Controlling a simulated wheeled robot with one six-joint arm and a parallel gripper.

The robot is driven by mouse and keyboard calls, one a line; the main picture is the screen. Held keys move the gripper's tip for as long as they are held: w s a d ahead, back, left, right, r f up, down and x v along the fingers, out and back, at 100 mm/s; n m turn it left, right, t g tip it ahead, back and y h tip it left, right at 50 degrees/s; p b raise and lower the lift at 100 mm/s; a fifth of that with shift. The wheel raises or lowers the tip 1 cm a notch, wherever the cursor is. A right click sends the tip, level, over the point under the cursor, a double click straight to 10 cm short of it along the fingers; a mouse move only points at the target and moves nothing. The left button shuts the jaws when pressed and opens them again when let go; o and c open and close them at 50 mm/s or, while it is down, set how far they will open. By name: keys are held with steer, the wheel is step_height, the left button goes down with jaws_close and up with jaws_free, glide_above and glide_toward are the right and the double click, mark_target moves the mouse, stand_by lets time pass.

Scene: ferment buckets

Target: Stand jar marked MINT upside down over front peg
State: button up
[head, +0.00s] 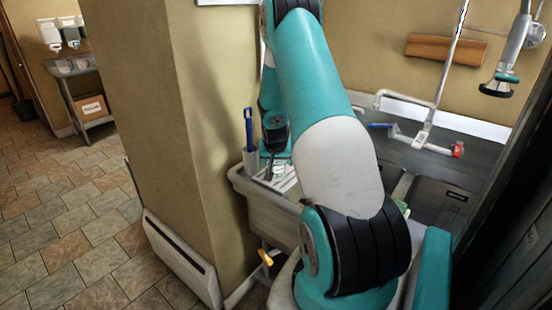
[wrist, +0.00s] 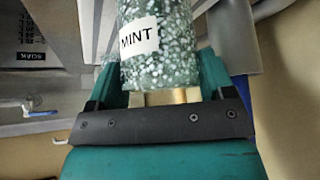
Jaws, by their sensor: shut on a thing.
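The jar marked MINT (wrist: 142,50) is green with white speckles and has a white label. It is between the jaws of my gripper (wrist: 158,80) in the wrist view, and its top end runs out of the picture. MINT reads nearly upright there, while a SOAK label beyond reads upside down. A tan piece (wrist: 172,96) shows below the jar between the jaws. In the head view my arm covers the middle, and I cannot make out the jar or the jaws. I cannot pick out the front peg in either view.
A pale sink (head: 240,183) with a blue-handled brush (head: 248,130) stands against the wall pillar. A grey counter (head: 400,155) with white pipework (head: 424,135) lies to the right, under a hanging spray head (head: 498,86). The tiled floor at left is clear.

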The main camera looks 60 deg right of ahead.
steer(key=shift+f+b, duration=0.45)
steer(key=o, duration=1)
steer(key=shift+r, duration=0.15)
steer(key=shift+p+v, duration=0.6)
steer(key=shift+v, duration=0.35)
steer(key=shift+a, duration=0.1)
steer(key=shift+p+v, duration=0.5)
steer(key=shift+v, duration=0.4)
steer(key=shift+p+v, duration=0.5)
steer(key=shift+v, duration=0.5)
